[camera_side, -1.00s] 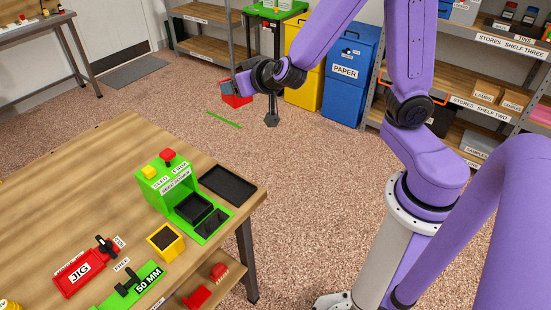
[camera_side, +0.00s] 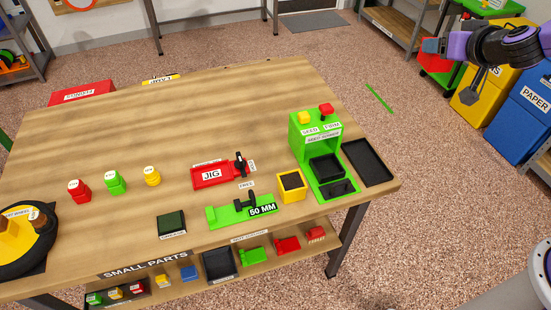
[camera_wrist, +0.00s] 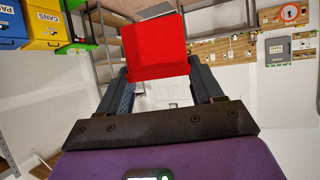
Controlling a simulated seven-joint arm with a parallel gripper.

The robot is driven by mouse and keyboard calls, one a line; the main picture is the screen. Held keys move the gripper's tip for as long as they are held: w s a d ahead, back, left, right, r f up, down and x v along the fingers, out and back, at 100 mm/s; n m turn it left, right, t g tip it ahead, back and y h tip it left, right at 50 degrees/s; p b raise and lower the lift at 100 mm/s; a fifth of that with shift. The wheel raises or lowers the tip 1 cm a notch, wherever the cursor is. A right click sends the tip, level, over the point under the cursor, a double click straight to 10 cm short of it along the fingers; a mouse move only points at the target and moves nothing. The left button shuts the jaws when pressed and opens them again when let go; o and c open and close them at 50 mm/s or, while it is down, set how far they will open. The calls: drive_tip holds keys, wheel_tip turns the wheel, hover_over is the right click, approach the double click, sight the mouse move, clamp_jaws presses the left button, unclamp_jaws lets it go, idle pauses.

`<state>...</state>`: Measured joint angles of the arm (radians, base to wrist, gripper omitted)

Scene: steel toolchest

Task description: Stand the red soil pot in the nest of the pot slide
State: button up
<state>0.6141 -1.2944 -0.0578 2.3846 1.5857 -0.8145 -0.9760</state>
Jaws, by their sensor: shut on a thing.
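My gripper (camera_side: 436,46) is at the upper right of the side view, well off the bench and above the floor. It is shut on the red soil pot (camera_side: 430,46), which looks small there. In the wrist view the red pot (camera_wrist: 155,45) sits between my two dark fingers as a plain red block; its opening and soil cannot be seen. The green pot machine (camera_side: 316,140) stands at the bench's right end, with two push-buttons on top. Its low green slide (camera_side: 349,191) reaches forward and carries a dark square nest (camera_side: 325,167). The nest looks empty.
A yellow pot (camera_side: 291,186) stands left of the slide, and a black tray (camera_side: 368,162) lies right of it. A red jig (camera_side: 212,174) and a green 50 mm fixture (camera_side: 240,212) lie further left. Bins (camera_side: 492,85) stand behind my gripper. Open floor separates it from the bench.

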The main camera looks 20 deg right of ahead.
drive_tip(key=w+a, duration=0.3)
drive_tip(key=a, duration=0.8)
drive_tip(key=w+a, duration=0.2)
drive_tip(key=a, duration=0.9)
drive_tip(key=w+a+n+y, duration=0.1)
drive_tip(key=w+a, duration=0.2)
drive_tip(key=a, duration=0.8)
drive_tip(key=shift+w+a, duration=0.3)
drive_tip(key=f, duration=1.8)
drive_tip(key=shift+a+f, duration=0.2)
drive_tip(key=shift+f, duration=0.4)
drive_tip(key=shift+f, duration=4.8)
drive_tip(key=shift+f, duration=0.2)
